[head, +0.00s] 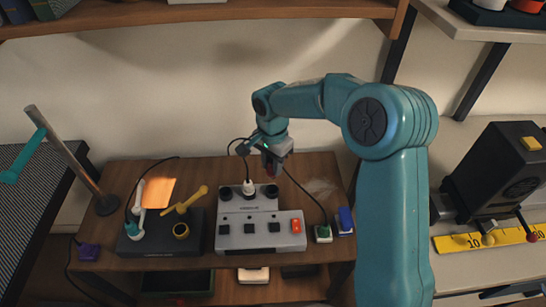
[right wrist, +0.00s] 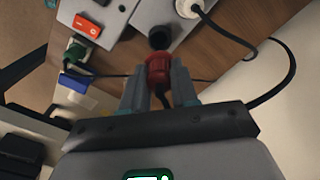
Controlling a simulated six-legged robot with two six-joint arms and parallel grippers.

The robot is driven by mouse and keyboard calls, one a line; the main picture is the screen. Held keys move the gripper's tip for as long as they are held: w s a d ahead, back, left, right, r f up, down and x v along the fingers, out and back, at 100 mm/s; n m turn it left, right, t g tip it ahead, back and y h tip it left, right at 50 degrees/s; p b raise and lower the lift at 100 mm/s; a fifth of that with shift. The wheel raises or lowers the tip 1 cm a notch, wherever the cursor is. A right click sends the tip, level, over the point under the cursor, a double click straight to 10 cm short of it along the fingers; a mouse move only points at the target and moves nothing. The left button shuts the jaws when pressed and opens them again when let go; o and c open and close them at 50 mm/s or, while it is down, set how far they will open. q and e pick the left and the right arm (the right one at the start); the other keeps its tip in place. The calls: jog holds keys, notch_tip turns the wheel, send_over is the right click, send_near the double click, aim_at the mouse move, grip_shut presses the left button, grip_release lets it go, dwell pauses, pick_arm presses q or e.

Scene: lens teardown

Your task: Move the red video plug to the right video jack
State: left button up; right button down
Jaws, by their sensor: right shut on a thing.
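The red video plug (head: 272,168) is held in my right gripper (head: 270,152), above the right end of the grey console's raised back part (head: 249,204). In the right wrist view the red plug (right wrist: 157,72) sits between the two fingers, with its dark cable trailing behind. The black right video jack (head: 271,191) lies just below the plug in the head view. It shows just beyond the plug's tip in the wrist view (right wrist: 159,38); I cannot tell whether they touch. My left gripper is not in view.
A white plug (head: 248,187) with a black cable stands in the middle jack, close beside. A black box with a yellow-handled tool (head: 183,202) stands to the left. A green plug (head: 323,233) and a blue block (head: 345,221) lie to the right.

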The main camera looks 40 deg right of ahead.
aim_at(272, 175)
jog(key=shift+r+p, duration=0.45)
jog(key=shift+f+b, duration=2.05)
jog(key=shift+f, duration=0.85)
jog(key=shift+f+b, duration=1.4)
jog(key=shift+f, duration=0.3)
jog(key=c, duration=0.8)
grip_release()
